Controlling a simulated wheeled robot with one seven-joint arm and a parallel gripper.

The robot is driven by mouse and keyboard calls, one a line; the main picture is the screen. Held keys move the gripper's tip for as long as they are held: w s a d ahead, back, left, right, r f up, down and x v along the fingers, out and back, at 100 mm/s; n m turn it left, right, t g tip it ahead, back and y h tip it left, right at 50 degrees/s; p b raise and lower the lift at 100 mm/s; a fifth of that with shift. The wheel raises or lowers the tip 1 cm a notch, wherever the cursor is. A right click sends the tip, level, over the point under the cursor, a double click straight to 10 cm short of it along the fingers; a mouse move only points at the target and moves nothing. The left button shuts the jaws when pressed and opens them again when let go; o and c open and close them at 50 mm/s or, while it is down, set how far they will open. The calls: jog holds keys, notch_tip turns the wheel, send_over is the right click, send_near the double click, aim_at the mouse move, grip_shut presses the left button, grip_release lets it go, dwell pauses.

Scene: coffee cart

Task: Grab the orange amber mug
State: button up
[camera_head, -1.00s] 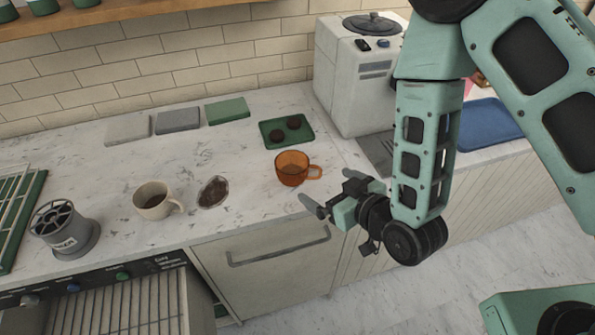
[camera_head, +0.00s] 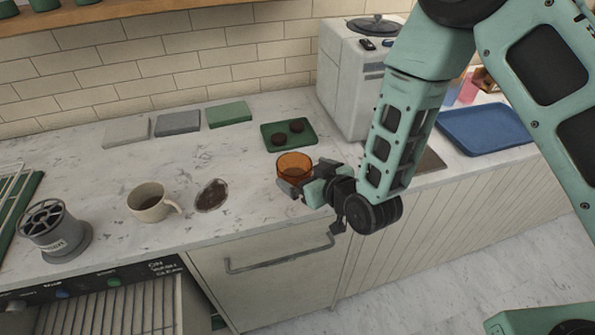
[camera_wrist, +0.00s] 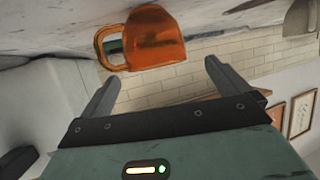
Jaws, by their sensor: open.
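The orange amber mug (camera_head: 293,163) stands upright on the marble counter, its lower part and handle hidden behind my gripper in the head view. In the wrist view the mug (camera_wrist: 156,40) shows clear and translucent, ahead of the fingers, with its handle at the left. My gripper (camera_head: 292,190) is at the counter's front side, close in front of the mug. In the wrist view my gripper (camera_wrist: 162,78) is open, with nothing between its fingers; the mug is just beyond the fingertips.
A cream mug (camera_head: 152,202) and a dark-filled oval dish (camera_head: 211,195) stand left of the amber mug. A white machine (camera_head: 345,95) stands at the back right, a blue tray (camera_head: 487,147) farther right.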

aim_at(286, 161)
jog(key=shift+d+p+x, duration=0.2)
jog(key=shift+p+x, duration=1.25)
jog(key=shift+x, duration=1.4)
jog(key=shift+w, duration=0.15)
jog(key=c, duration=1.1)
